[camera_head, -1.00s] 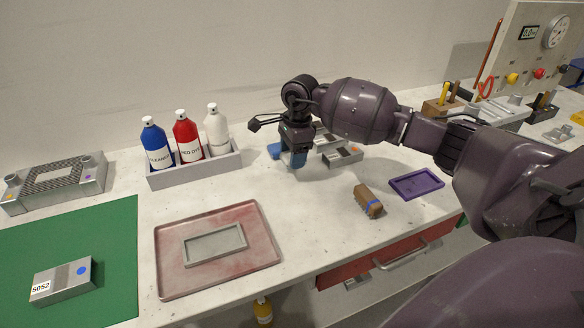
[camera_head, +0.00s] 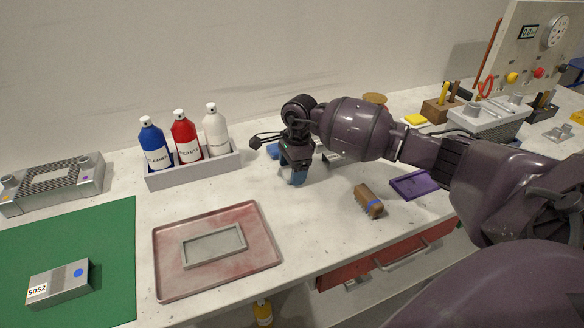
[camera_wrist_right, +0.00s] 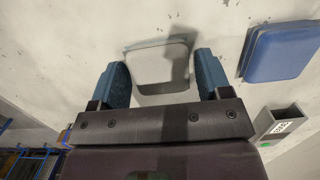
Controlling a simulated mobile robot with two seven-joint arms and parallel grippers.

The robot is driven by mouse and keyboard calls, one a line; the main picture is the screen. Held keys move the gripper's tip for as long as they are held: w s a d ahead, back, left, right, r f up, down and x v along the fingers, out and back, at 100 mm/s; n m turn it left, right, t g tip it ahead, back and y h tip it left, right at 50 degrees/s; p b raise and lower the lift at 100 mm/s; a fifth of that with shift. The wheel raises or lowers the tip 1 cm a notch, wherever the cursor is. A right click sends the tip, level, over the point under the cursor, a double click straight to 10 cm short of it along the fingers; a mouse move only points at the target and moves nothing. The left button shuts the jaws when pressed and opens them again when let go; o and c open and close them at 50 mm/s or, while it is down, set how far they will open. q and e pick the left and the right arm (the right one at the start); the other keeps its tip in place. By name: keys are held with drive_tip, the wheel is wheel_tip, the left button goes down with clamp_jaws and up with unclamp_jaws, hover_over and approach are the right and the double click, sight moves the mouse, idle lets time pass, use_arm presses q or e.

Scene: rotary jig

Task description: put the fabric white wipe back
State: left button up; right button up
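The white wipe (camera_wrist_right: 158,66) is a pale, rounded square on the worktop in the right wrist view. It lies between my right gripper's (camera_wrist_right: 162,80) two blue fingertips, which stand apart, one on each side of it. I see no clear grip on it. In the head view my right gripper (camera_head: 294,176) is low over the worktop, and the white wipe cannot be made out there. A blue pad (camera_wrist_right: 282,52) lies to the right of the gripper in the wrist view; part of it shows in the head view (camera_head: 272,151). My left gripper is not in view.
A bottle rack (camera_head: 195,172) stands left of the gripper, and a reddish tray (camera_head: 170,275) with a grey frame (camera_head: 213,246) lies in front. A brush (camera_head: 368,201) and a purple tray (camera_head: 412,186) are to the right.

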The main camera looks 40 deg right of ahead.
drive_tip(key=shift+o, duration=0.8)
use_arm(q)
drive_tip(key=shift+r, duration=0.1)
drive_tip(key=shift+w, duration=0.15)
use_arm(e)
drive_tip(key=shift+r, duration=0.25)
use_arm(q)
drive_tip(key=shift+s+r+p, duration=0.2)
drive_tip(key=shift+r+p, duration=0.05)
drive_tip(key=shift+p, duration=0.25)
use_arm(e)
wheel_tip(320, 180, up, 12)
drive_tip(key=d, duration=0.1)
drive_tip(key=shift+s+d, duration=0.15)
drive_tip(key=shift+s, duration=0.1)
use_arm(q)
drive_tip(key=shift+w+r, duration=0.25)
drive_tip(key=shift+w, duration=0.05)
use_arm(e)
drive_tip(key=shift+f, duration=0.1)
